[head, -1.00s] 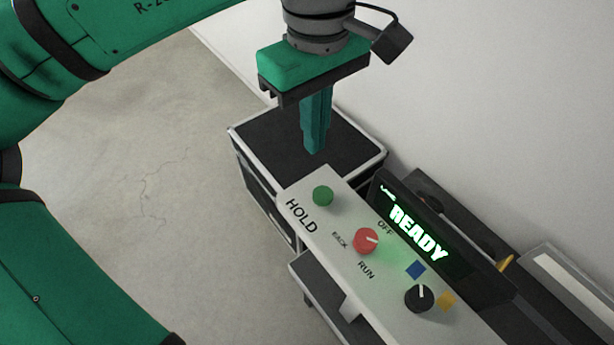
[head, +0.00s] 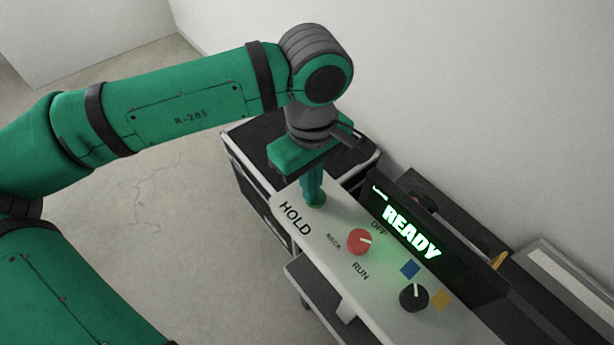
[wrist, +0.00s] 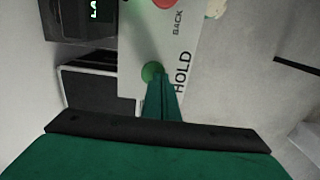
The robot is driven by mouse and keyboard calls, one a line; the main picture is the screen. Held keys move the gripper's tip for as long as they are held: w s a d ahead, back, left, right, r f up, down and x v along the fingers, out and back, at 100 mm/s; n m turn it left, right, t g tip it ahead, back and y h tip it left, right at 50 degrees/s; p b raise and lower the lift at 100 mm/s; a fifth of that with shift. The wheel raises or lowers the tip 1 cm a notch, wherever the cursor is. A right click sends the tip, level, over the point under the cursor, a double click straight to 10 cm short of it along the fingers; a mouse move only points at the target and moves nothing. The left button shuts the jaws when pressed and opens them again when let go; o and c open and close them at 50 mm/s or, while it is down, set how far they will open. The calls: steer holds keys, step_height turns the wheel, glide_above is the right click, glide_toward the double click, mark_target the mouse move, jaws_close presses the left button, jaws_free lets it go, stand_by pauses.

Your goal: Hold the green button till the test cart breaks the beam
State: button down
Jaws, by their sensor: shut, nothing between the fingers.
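The green button (wrist: 151,71) sits by the word HOLD on the pale control panel (head: 335,238). My gripper (head: 314,198) is shut and empty, pointing down with its fingertips at the button. In the head view the fingers hide most of the button. In the wrist view my gripper (wrist: 160,82) overlaps the button's edge; whether it touches or presses the button I cannot tell. The display (head: 412,232) behind the panel reads READY in green. I cannot make out a test cart or a beam.
A red knob (head: 359,242) marked OFF, BACK and RUN stands near the button. A black knob (head: 413,298) sits by blue and yellow squares. A black case (head: 257,153) stands behind the panel, and a wall runs along the right. The floor at left is clear.

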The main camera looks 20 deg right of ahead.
steer(key=shift+f, duration=0.2)
steer(key=shift+s+f, duration=0.15)
steer(key=shift+f, duration=0.95)
steer(key=shift+s+d+f, duration=0.1)
steer(key=shift+s, duration=0.05)
stand_by(1.6)
step_height(320, 180, up, 15)
steer(key=shift+w+f, duration=0.15)
steer(key=shift+w, duration=0.1)
stand_by(0.6)
